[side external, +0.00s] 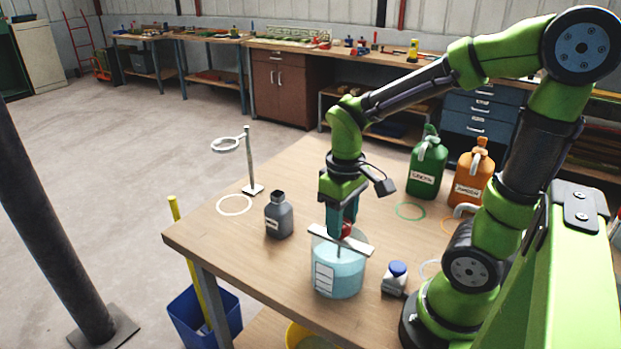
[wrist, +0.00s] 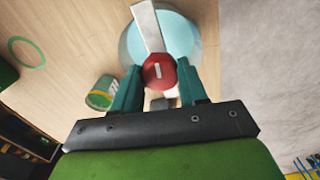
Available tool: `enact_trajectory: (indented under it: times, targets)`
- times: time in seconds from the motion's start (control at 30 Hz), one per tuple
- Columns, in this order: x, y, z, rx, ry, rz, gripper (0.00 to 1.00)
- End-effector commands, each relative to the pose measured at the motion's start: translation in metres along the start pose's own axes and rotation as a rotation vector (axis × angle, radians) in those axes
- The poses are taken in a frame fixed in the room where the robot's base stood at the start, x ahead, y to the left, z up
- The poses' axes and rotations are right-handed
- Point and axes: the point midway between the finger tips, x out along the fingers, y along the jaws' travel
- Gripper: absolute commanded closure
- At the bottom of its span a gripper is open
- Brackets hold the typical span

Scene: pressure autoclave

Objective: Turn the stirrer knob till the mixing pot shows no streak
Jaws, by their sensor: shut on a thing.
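The mixing pot (side external: 345,275) is a clear beaker of pale blue liquid with a white label, near the table's front edge. I make out no distinct streak in it, but the picture is small. A flat pale bar (side external: 331,240) lies across its top. The red stirrer knob (side external: 346,229) sits at the bar's middle. In the wrist view the knob (wrist: 158,70) is an octagon with a white mark, between my gripper's (wrist: 158,84) teal fingers. My gripper (side external: 342,222) points down over the pot, shut on the knob. The fingers partly hide the knob in the side view.
A grey bottle (side external: 279,215) stands left of the pot and a blue-capped bottle (side external: 395,278) right of it. A ring stand (side external: 250,165) is at the back left. Green (side external: 427,166) and orange (side external: 472,176) jugs stand at the back right. The table between is clear.

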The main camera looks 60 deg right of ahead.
Motion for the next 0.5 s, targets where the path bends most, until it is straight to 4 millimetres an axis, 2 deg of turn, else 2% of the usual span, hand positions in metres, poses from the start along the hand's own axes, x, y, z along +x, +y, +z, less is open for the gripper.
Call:
enact_trajectory:
  times: [0.5]
  targets:
    - [-0.0015, -0.0009, -0.0006, 0.493, 0.002, -0.002, 0.88]
